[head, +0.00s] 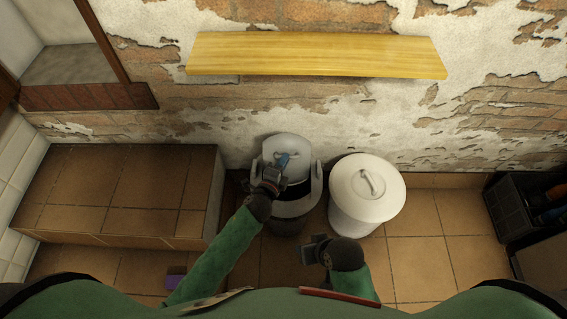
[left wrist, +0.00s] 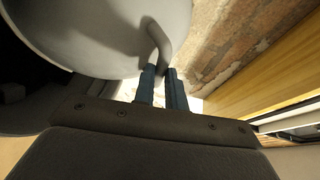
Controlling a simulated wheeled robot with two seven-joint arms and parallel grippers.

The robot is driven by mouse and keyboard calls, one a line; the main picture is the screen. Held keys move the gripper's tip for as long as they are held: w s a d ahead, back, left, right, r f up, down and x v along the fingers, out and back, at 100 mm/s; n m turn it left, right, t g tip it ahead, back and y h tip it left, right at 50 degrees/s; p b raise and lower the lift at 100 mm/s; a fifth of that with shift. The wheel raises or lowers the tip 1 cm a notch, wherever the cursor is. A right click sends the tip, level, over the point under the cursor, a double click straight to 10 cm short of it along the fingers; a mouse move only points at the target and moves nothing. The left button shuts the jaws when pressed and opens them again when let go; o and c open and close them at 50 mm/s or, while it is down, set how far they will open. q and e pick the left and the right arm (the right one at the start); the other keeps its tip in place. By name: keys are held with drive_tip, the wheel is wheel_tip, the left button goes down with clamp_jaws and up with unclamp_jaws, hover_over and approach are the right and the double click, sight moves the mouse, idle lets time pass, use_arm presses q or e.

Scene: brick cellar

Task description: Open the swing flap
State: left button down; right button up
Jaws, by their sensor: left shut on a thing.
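The swing flap (head: 289,143) is the pale grey lid of the left bin (head: 297,210). It stands tilted up at the back of the bin, and the dark opening shows in front of it. My left gripper (head: 283,160) is at the flap, shut on its handle. In the left wrist view, the blue fingers (left wrist: 161,86) close around the lower end of the curved handle (left wrist: 161,42), with the flap (left wrist: 85,35) behind. My right gripper (head: 308,252) is low in front of the bins, apart from them; its jaws are too small to read.
A white bin (head: 350,215) with a closed lid (head: 367,187) stands close on the right. A wooden shelf (head: 315,55) is on the brick wall above. A tiled ledge (head: 120,190) is at left, a dark crate (head: 508,210) at far right. Floor is clear right of the white bin.

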idle(0.3)
use_arm(q)
drive_tip(key=c, duration=1.4)
unclamp_jaws()
drive_tip(key=shift+c, duration=0.2)
